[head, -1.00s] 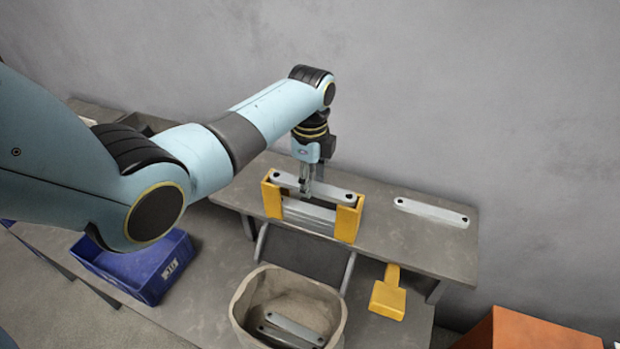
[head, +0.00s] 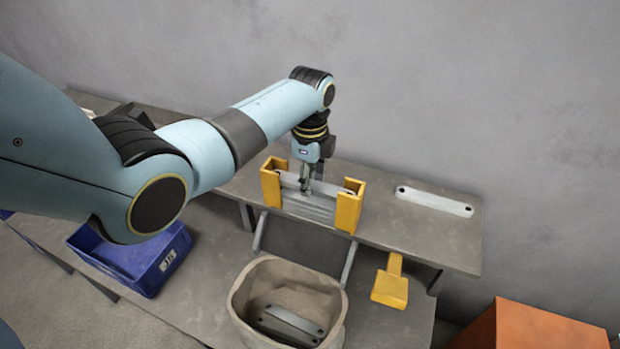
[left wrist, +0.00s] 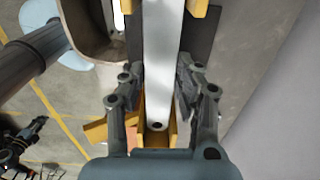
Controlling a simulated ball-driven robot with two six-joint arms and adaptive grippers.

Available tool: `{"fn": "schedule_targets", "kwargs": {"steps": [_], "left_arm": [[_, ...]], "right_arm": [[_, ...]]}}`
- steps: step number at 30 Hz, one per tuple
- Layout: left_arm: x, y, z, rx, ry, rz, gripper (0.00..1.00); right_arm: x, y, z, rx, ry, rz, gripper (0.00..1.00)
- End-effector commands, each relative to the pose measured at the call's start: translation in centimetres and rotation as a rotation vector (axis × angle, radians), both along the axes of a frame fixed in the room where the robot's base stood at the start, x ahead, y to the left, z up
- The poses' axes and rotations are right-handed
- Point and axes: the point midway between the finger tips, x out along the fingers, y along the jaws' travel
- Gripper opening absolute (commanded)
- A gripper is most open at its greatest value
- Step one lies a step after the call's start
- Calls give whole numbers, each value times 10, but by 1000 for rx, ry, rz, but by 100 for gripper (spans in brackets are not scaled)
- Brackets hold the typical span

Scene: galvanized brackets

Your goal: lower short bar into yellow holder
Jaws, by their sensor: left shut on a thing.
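The short bar is a pale galvanized bar (left wrist: 163,70) with a hole near its end. In the head view it lies between the two uprights of the yellow holder (head: 348,208), its top now lower than the uprights' tops. Other grey bars show below it in the holder. My left gripper (head: 306,188) is shut on the bar near its middle, from above. In the left wrist view its fingers (left wrist: 160,88) stand on both sides of the bar, and yellow holder parts show at both bar ends.
Another pale bar (head: 434,201) lies on the shelf (head: 415,238) right of the holder. Below stand a beige bin (head: 338,310) with bars inside, a blue crate (head: 150,270), a yellow scoop-like piece (head: 390,288) and an orange box (head: 540,325).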

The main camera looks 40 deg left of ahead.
Motion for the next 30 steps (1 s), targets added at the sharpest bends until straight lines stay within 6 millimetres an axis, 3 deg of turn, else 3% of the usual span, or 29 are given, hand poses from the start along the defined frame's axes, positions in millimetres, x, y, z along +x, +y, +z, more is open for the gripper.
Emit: {"fn": "schedule_targets", "kwargs": {"steps": [1,6,17,30], "left_arm": [[0,0,0,0,-1,0,35],[0,0,0,0,-1,0,57],[0,0,5,0,-1,0,58],[1,0,93,1,-3,0,58]], "right_arm": [[0,-1,0,-1,0,0,0],[0,-3,0,-3,0,1,0],[0,-3,0,-4,0,1,0],[0,-1,0,-2,0,1,0]]}}
